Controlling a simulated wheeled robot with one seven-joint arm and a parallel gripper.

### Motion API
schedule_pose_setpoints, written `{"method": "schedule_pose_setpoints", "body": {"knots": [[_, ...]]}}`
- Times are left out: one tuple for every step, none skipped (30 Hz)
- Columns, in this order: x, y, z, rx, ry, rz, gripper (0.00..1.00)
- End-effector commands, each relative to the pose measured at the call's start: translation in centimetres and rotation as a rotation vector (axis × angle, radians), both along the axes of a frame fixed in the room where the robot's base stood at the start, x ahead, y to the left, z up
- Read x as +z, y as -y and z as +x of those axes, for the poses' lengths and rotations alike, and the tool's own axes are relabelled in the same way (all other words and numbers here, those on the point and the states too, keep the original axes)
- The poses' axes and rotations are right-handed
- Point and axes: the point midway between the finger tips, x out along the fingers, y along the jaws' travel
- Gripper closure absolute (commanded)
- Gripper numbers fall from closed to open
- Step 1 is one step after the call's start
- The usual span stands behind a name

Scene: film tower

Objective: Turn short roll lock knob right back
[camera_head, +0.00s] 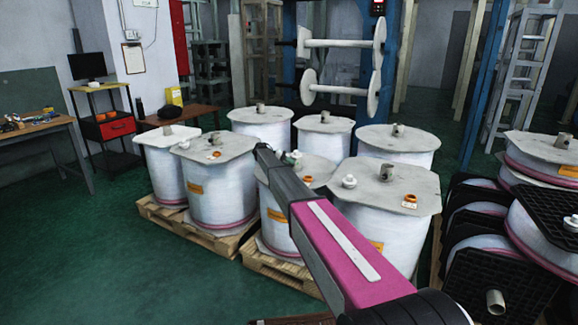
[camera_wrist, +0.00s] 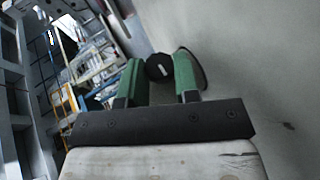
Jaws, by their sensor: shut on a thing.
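In the wrist view, my gripper (camera_wrist: 159,62) has two green fingers, one on each side of a black round knob (camera_wrist: 158,68). The fingers are shut on it, though the far part of the grip is hard to make out. A plain grey surface fills the right of that view. In the head view my arm reaches forward to the middle, and I cannot make out the fingers or the knob there. Two white spools, an upper one (camera_head: 340,43) and a lower one (camera_head: 342,88), sit on a blue-posted stand behind. I cannot tell which is the short roll.
Large white-wrapped rolls (camera_head: 222,192) stand on wooden pallets (camera_head: 190,228) around my arm. Black-ended rolls (camera_head: 500,278) are stacked at the right. A workbench (camera_head: 60,127) and red tool cart (camera_head: 118,128) stand at the left. The green floor (camera_head: 110,260) at front left is clear.

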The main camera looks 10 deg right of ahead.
Motion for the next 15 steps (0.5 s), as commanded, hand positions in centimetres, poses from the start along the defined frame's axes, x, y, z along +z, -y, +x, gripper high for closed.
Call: {"method": "schedule_pose_setpoints", "body": {"knots": [[-0.07, -0.13, 0.04, 0.001, -0.001, 0.002, 0.94], [-0.07, -0.13, 0.04, 0.001, -0.001, 0.003, 0.94], [-0.08, -0.13, 0.04, 0.001, -0.001, 0.003, 0.64], [-0.08, -0.13, 0.04, 0.001, -0.001, 0.003, 0.54], [-0.07, -0.12, 0.04, 0.001, -0.001, 0.003, 0.46], [-0.07, -0.10, 0.04, 0.001, -0.001, 0.003, 0.46], [-0.06, -0.09, 0.03, 0.001, -0.001, 0.003, 0.46], [-0.06, -0.08, 0.03, 0.001, 0.000, 0.002, 0.46], [-0.05, -0.08, 0.03, 0.001, 0.000, 0.002, 0.46], [-0.05, -0.06, 0.02, 0.001, 0.000, 0.002, 0.46], [-0.05, -0.05, 0.02, 0.001, 0.000, 0.002, 0.46], [-0.04, -0.05, 0.02, 0.001, 0.000, 0.002, 0.46], [-0.02, -0.06, 0.02, 0.001, 0.000, 0.002, 0.46], [-0.01, -0.09, 0.03, 0.001, 0.000, 0.002, 0.46], [0.03, -0.17, 0.05, 0.001, 0.000, 0.002, 0.46]]}}
